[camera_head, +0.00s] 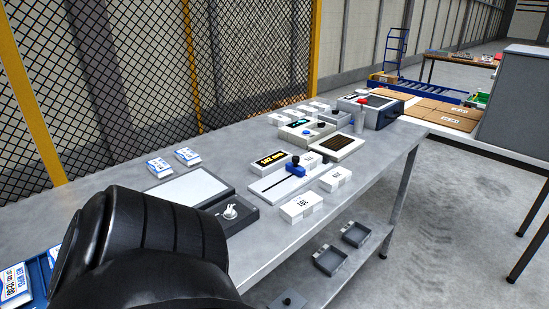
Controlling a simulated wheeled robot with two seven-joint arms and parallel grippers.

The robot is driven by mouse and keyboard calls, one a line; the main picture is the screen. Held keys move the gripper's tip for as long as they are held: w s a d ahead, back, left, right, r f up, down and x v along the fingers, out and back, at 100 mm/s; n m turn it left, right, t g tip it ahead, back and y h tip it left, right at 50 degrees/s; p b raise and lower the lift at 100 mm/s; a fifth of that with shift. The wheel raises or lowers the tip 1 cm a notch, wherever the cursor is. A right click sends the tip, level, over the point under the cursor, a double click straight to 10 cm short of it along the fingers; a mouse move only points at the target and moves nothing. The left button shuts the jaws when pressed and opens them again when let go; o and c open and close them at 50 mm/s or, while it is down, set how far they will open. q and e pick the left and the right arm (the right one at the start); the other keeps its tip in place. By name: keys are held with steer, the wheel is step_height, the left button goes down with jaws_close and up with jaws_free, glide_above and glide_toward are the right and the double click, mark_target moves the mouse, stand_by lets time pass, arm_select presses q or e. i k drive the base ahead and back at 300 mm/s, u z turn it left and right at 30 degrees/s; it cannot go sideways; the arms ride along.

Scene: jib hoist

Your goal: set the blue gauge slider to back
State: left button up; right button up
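The blue gauge slider (295,168) stands on a white gauge base (267,188) with a dark slot, in the middle of the metal table. Its blue block carries a dark knob and sits toward the far right part of the slot. A black display with yellow digits (272,159) is just behind the gauge base. A large black part of my arm fills the lower left of the head view, well short of the slider. Neither gripper's fingers can be seen.
White labelled boxes (299,206) stand close in front of the gauge. A grey panel with a white plate and small knob (230,211) lies to its left. Other devices (371,108) stand farther back right. Mesh fencing (245,60) runs behind the table.

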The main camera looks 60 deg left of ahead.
mark_target(293, 167)
steer(key=z, duration=0.65)
steer(key=k, duration=0.2)
steer(key=u, duration=1.45)
